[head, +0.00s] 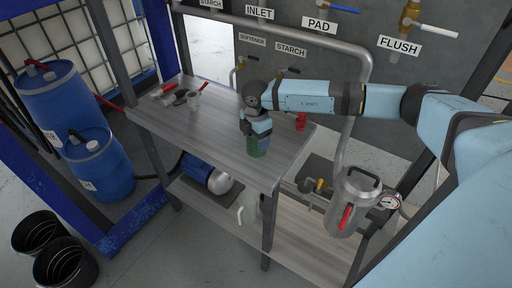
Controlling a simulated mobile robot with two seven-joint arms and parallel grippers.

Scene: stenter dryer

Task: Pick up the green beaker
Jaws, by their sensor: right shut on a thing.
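The green beaker (258,148) is on or just above the grey workbench (215,122), right of its middle and close to the front edge. My right gripper (257,136) points down over it and is shut on its upper part. The gripper hides the beaker's rim. I cannot tell whether the beaker's base touches the bench. My left gripper is not in view.
A red object (301,121) stands on the bench to the right. A steel canister (352,200) stands at the right. Blue barrels (62,95) stand at left. The middle of the bench is clear.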

